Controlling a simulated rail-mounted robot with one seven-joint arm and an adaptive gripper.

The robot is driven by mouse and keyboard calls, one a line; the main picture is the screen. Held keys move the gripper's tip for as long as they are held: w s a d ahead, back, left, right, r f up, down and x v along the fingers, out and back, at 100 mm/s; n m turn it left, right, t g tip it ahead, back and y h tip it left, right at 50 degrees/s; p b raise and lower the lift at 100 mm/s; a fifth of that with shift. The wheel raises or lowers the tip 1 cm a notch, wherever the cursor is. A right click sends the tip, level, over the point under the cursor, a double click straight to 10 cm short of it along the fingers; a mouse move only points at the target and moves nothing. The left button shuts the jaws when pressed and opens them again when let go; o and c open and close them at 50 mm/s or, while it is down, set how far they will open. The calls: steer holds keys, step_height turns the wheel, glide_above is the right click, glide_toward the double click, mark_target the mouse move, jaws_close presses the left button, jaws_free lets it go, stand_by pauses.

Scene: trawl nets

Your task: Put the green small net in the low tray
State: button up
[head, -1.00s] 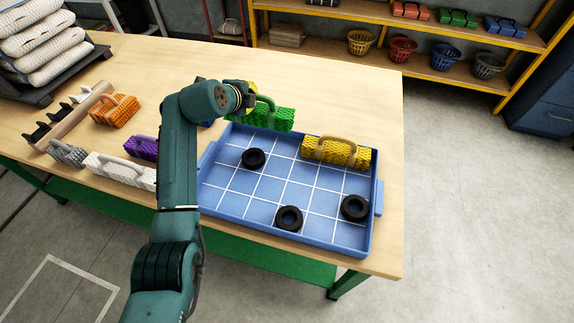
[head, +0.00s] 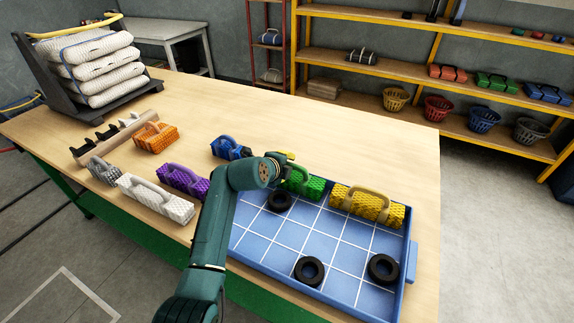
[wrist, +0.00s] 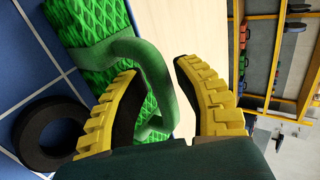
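The green small net (head: 305,186), a textured block with a smooth arched handle, sits in the blue low tray (head: 409,270) by its far wall, left of the yellow net. My arm hides its left end. My gripper (head: 284,160) is just above the green net. In the wrist view the yellow fingers (wrist: 158,70) stand apart on either side of the green handle (wrist: 152,62), with a gap to it on the right. The left finger reaches inside the handle loop. Whether it touches the handle is unclear.
The tray also holds the yellow net (head: 367,204) and black rings (head: 309,271). Blue (head: 228,147), purple (head: 184,182), white (head: 155,199), orange (head: 156,138) and grey (head: 104,171) nets lie left. The table behind the tray is clear.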

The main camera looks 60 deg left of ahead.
stand_by(0.3)
steer(key=shift+s+d+r+p, duration=0.1)
steer(key=shift+s+r+p, duration=0.1)
steer(key=shift+r+p, duration=0.25)
steer(key=p+v, duration=0.3)
steer(key=v, duration=0.8)
steer(key=shift+d, duration=0.2)
steer(key=shift+s, duration=0.1)
